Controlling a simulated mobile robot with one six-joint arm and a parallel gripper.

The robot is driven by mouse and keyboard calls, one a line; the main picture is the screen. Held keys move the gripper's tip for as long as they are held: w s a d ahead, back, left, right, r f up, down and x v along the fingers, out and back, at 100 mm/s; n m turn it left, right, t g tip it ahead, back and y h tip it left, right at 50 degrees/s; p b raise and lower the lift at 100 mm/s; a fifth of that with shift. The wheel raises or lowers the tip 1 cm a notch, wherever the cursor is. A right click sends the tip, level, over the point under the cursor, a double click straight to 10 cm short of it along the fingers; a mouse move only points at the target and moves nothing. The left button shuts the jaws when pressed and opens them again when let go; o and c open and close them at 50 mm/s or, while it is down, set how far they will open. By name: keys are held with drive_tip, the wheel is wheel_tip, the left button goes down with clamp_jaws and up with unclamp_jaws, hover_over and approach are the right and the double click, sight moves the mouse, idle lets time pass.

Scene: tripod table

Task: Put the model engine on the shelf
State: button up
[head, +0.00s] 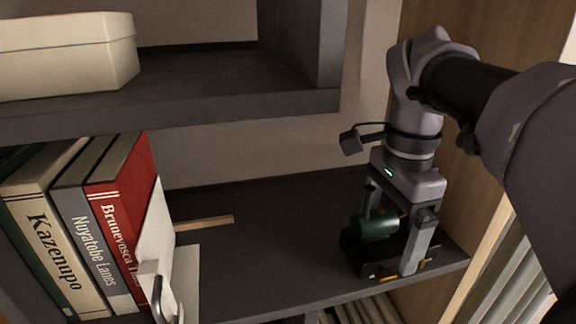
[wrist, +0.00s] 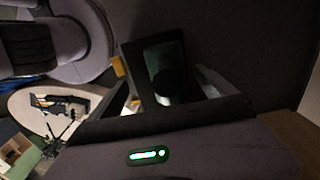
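The model engine, with a dark green cylinder (head: 378,226) and a black base (head: 362,258), is at the right end of the lower shelf board (head: 270,235). Its base looks to be on or just above the board. My gripper (head: 392,250) points down over it, fingers wide apart, one on each side. The near finger covers part of the base. Whether the fingers press on the engine cannot be told. In the wrist view the engine (wrist: 165,70) is a dark shape between the fingers, against the dark board.
Several books (head: 75,225) stand at the left, with a white bookend-like piece (head: 180,280) beside them. A wooden strip (head: 204,222) lies behind. A cream box (head: 65,55) is on the upper shelf (head: 200,85). The middle of the lower board is free. A round table (wrist: 30,108) shows in the wrist view.

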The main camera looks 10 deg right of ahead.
sight(392, 218)
wheel_tip(392, 218, up, 12)
drive_tip(key=p, duration=0.4)
drive_tip(key=shift+r, duration=0.15)
